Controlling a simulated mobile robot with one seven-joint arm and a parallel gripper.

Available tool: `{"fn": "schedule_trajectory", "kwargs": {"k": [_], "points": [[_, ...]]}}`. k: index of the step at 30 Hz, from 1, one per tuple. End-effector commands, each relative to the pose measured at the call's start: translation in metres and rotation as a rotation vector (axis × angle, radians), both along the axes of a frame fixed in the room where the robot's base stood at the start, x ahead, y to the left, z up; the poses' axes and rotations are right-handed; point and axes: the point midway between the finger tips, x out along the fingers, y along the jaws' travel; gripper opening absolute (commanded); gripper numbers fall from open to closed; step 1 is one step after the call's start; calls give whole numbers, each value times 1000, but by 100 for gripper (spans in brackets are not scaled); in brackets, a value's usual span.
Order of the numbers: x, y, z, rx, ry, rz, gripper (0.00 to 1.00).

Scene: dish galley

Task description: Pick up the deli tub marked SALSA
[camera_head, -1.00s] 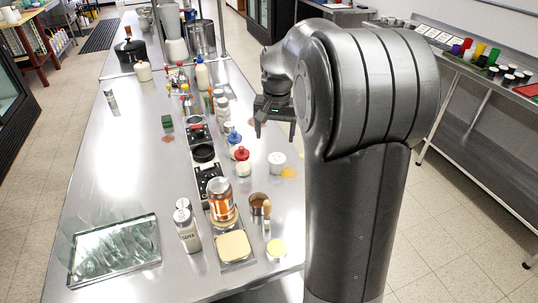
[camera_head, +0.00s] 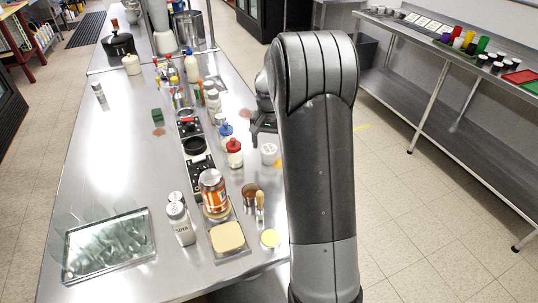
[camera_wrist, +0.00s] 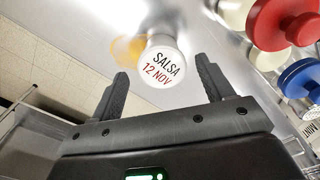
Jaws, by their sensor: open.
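The deli tub marked SALSA (camera_wrist: 163,66) shows in the wrist view with a white lid reading "SALSA 12 NOV". It stands on the steel counter, beyond and roughly between my fingertips, not touching them. In the head view the white tub (camera_head: 269,154) is near the counter's right edge, just left of my arm. My gripper (camera_wrist: 163,82) has its two dark fingers spread wide and empty in the wrist view. In the head view my gripper (camera_head: 262,128) is partly hidden by my arm, close above and behind the tub.
A red-capped bottle (camera_head: 234,153) and a blue-capped bottle (camera_head: 226,132) stand just left of the tub. A yellow spot lies beside it. A brown cup (camera_head: 251,194), an orange-labelled jar (camera_head: 213,190) and a SOYA shaker (camera_head: 180,222) stand nearer. The counter's left side is mostly clear.

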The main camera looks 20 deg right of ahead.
Motion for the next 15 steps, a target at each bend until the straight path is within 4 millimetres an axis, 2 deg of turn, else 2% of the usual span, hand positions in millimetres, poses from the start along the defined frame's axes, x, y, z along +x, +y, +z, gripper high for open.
{"fn": "schedule_trajectory", "kwargs": {"k": [1, 6, 15], "points": [[1, 0, -10, 1, 4, 0, 74], [2, 1, -31, 0, 4, 0, 74], [2, 1, -35, 0, 2, 0, 74]]}}
